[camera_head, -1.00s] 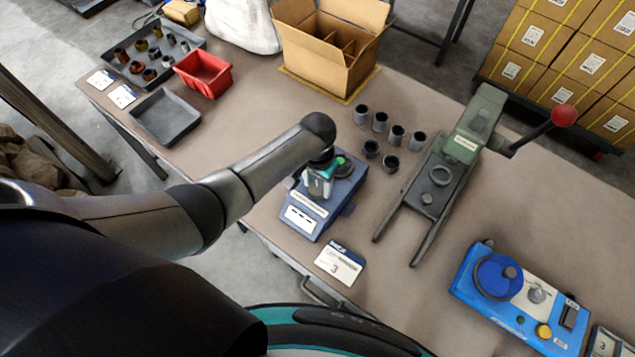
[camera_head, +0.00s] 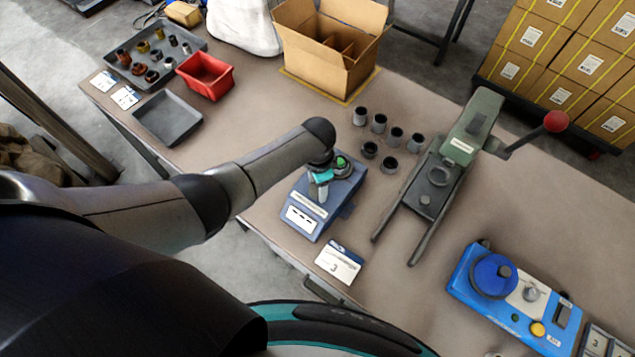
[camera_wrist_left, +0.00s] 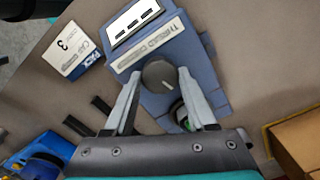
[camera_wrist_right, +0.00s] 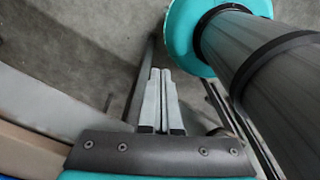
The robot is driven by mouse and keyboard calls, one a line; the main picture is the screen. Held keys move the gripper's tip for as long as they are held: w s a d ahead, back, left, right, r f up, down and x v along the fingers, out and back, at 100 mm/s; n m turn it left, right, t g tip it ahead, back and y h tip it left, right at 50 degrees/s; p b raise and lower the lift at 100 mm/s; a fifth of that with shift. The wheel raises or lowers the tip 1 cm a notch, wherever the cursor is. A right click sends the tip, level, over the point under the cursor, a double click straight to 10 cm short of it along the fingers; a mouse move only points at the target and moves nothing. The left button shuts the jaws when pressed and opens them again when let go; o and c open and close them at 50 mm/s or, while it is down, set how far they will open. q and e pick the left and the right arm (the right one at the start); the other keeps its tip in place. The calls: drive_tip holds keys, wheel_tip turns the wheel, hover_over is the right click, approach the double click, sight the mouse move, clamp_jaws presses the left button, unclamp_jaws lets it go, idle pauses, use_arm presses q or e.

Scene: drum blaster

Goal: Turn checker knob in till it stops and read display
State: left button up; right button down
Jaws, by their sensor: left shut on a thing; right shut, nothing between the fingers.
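The blue-grey thread checker (camera_head: 310,212) stands on the table under my left arm in the head view. Its small display (camera_head: 301,218) shows short dashes; the display (camera_wrist_left: 134,20) shows the same dashes in the left wrist view. My left gripper (camera_wrist_left: 159,80) is shut on the dark round checker knob (camera_wrist_left: 160,76), with one finger on each side. The knob bears a light line mark. In the head view my left gripper (camera_head: 320,180) hides the knob. A green part (camera_wrist_left: 181,115) shows behind the knob. My right gripper (camera_wrist_right: 161,75) is shut and empty, over the floor.
A card marked 3 (camera_head: 339,263) lies beside the checker. Several dark rings (camera_head: 379,123) stand behind it. A green lever press (camera_head: 452,155) and a blue machine (camera_head: 512,300) stand to the right. A cardboard box (camera_head: 330,45), red bin (camera_head: 205,76) and grey tray (camera_head: 168,118) stand farther back.

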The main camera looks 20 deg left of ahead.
use_arm(q)
drive_tip(key=shift+m, duration=1.2)
drive_tip(key=o, duration=1.4)
drive_tip(key=shift+c, duration=0.2)
wheel_tip(320, 180, up, 15)
drive_tip(key=p, duration=0.4)
drive_tip(key=shift+r, duration=0.1)
